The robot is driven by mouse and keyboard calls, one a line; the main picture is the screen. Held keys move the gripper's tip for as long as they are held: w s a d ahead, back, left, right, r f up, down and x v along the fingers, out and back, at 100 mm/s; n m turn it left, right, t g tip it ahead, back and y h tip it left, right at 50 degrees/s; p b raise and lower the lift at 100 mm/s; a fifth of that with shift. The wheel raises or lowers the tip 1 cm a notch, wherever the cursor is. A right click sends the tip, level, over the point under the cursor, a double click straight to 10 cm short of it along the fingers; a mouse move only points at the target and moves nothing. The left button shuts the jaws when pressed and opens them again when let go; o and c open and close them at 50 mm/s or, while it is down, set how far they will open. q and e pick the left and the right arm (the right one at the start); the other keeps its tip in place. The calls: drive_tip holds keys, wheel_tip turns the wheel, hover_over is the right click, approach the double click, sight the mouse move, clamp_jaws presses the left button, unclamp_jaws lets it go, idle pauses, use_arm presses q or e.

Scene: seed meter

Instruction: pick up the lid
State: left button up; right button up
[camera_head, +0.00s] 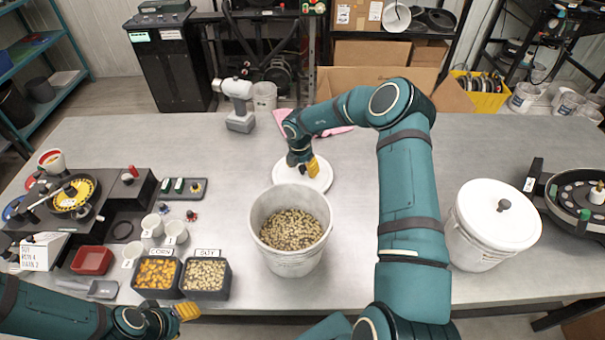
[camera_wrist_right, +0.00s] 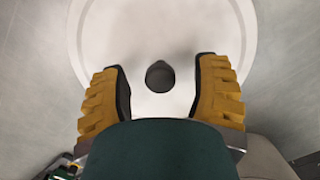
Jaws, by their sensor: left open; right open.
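A round white lid (camera_head: 319,183) lies flat on the table behind the open bucket of seeds (camera_head: 291,262). In the right wrist view the lid (camera_wrist_right: 220,25) fills the upper middle, with a dark round knob (camera_wrist_right: 160,76) at its centre. My right gripper (camera_head: 311,170) is over the lid; in the wrist view its yellow fingers (camera_wrist_right: 160,95) are apart on either side of the knob, not visibly touching it. The knob is hidden by the gripper in the head view. My left gripper (camera_head: 188,312) is open and empty at the front left, near the table edge.
A second white bucket (camera_head: 490,245) with its own knobbed lid stands at the right. The table's back left is clear.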

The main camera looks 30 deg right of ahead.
drive_tip(key=shift+c, duration=0.4)
clamp_jaws()
